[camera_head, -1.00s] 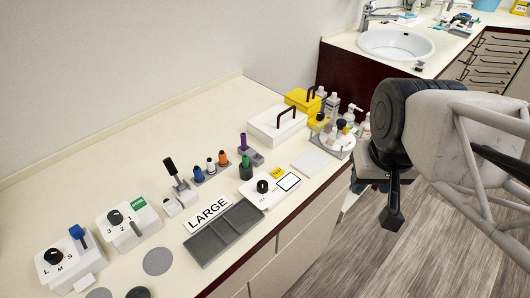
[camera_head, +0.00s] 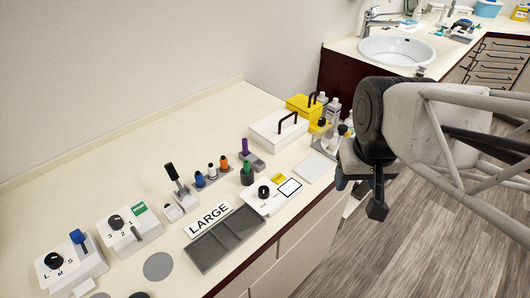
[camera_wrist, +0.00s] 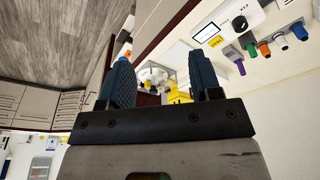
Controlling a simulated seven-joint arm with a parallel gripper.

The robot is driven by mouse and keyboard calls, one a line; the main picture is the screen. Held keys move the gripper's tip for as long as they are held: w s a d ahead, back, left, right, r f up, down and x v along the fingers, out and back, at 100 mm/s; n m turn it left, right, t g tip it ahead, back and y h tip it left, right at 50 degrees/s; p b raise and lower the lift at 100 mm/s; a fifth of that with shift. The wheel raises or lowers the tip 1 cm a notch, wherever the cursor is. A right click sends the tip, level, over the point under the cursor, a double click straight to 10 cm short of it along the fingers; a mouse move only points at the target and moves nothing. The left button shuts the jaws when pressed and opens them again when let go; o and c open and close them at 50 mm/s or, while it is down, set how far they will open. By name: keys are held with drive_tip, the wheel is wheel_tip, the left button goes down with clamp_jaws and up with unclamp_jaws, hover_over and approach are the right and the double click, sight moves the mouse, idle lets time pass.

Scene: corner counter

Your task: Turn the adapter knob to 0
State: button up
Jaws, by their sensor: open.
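Three white boxes with black knobs stand on the counter; I cannot tell for sure which one is the adapter. One box (camera_head: 254,203) has a black knob (camera_head: 264,191), a yellow label and a white label; its small marks are too small to read. This box also shows upside down at the upper right of the wrist view (camera_wrist: 222,36). Another knob (camera_head: 116,221) is marked 3, 2, 1. The third knob (camera_head: 54,260) is marked L, M, S. My gripper (camera_wrist: 161,78) is open and empty, beyond the counter's front edge, right of the boxes and touching none.
A grey tray (camera_head: 205,250) and a LARGE sign lie in front. Coloured bottles (camera_head: 224,161) and a black lever (camera_head: 171,172) stand behind. A white case (camera_head: 280,143), a yellow case and several bottles stand at the counter's right end, near my arm. The counter's back strip is clear.

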drive_tip(key=w+a+f+n+g, duration=0.1)
drive_tip(key=w+a+f+n, duration=0.1)
drive_tip(key=w+a+f, duration=0.4)
drive_tip(key=n+g, duration=0.1)
hover_over(264, 189)
wheel_tip(264, 189, down, 4)
drive_tip(key=shift+f, duration=0.1)
drive_tip(key=shift+d+f, duration=0.1)
drive_tip(key=shift+f, duration=3.75)
drive_tip(key=c, duration=0.9)
